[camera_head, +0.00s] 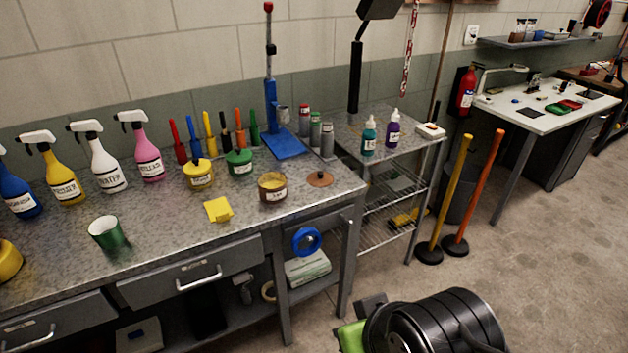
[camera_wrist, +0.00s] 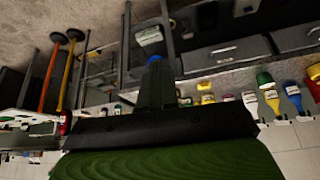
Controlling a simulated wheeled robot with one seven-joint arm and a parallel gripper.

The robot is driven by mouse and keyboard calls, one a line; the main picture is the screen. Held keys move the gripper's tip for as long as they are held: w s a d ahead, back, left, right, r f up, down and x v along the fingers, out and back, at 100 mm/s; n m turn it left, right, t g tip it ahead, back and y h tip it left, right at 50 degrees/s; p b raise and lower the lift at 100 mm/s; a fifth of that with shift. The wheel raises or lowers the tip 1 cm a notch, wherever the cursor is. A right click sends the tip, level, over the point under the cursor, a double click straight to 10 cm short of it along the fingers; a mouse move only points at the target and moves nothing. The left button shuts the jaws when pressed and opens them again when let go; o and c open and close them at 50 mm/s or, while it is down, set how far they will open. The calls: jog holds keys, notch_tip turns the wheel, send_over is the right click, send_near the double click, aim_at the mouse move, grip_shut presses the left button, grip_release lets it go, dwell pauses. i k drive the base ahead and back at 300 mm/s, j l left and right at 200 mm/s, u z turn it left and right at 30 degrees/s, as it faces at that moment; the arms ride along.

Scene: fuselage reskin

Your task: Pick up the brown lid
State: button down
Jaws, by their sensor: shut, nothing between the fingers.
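The brown lid (camera_head: 319,178) is a flat round disc with a small knob. It lies on the right end of the metal workbench (camera_head: 150,235), apart from the open brown jar (camera_head: 272,190) to its left. My gripper (camera_wrist: 154,72) is shut and empty in the wrist view, with its fingers together. In the head view its dark end (camera_head: 370,303) shows low in front of the bench, below and well apart from the lid. I cannot make out the lid in the wrist view, which looks upside down.
A yellow jar (camera_head: 199,175), a green jar (camera_head: 239,162), a yellow pad (camera_head: 218,209) and a blue stand (camera_head: 285,145) share the bench. Spray bottles and a green cup (camera_head: 106,234) are at left. A wire cart (camera_head: 395,185) stands right of the bench.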

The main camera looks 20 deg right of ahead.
aim_at(317, 179)
jog(key=i+l+u, duration=0.25)
jog(key=i+u, duration=0.2)
jog(key=i+l+u, duration=0.7)
jog(key=l+u, duration=0.15)
jog(key=l, duration=0.15)
